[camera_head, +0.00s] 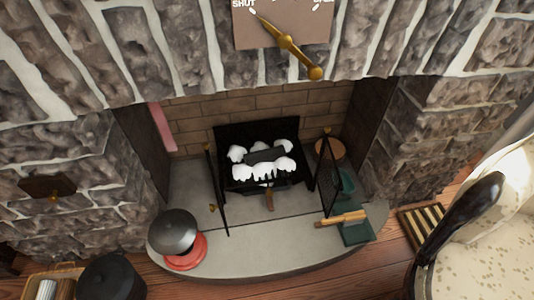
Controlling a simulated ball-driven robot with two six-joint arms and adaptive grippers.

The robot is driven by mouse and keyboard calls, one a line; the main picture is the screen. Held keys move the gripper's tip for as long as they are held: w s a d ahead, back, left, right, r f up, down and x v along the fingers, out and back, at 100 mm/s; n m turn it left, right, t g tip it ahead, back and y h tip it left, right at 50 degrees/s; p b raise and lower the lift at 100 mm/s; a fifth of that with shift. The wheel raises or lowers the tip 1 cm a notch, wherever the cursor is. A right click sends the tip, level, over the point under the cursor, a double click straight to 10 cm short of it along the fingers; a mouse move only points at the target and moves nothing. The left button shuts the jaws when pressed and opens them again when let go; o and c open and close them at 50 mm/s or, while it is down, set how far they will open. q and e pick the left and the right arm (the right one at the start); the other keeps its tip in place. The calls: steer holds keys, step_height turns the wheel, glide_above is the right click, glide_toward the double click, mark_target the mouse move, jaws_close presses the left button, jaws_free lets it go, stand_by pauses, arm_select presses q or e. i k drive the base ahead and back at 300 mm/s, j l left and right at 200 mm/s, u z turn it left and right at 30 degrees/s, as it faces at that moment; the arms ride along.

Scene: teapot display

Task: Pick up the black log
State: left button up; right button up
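A dark, blackish log (265,155) lies across white lumps (240,172) in the black fire grate (256,132) inside the fireplace. It is small in the view, and its ends lie close to the white lumps. Neither of my grippers is in view.
Open dark screen panels (218,185) and (328,175) flank the grate. A grey domed pot (176,230) stands on a red base (187,252) on the hearth (270,248). A wooden-handled object (341,219) lies at right. An armchair (490,245) stands right; a black pot (112,278) stands front left.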

mark_target(271, 155)
steer(key=i+u, duration=0.2)
steer(key=u, duration=0.2)
steer(key=i+u, duration=0.15)
steer(key=u, duration=0.25)
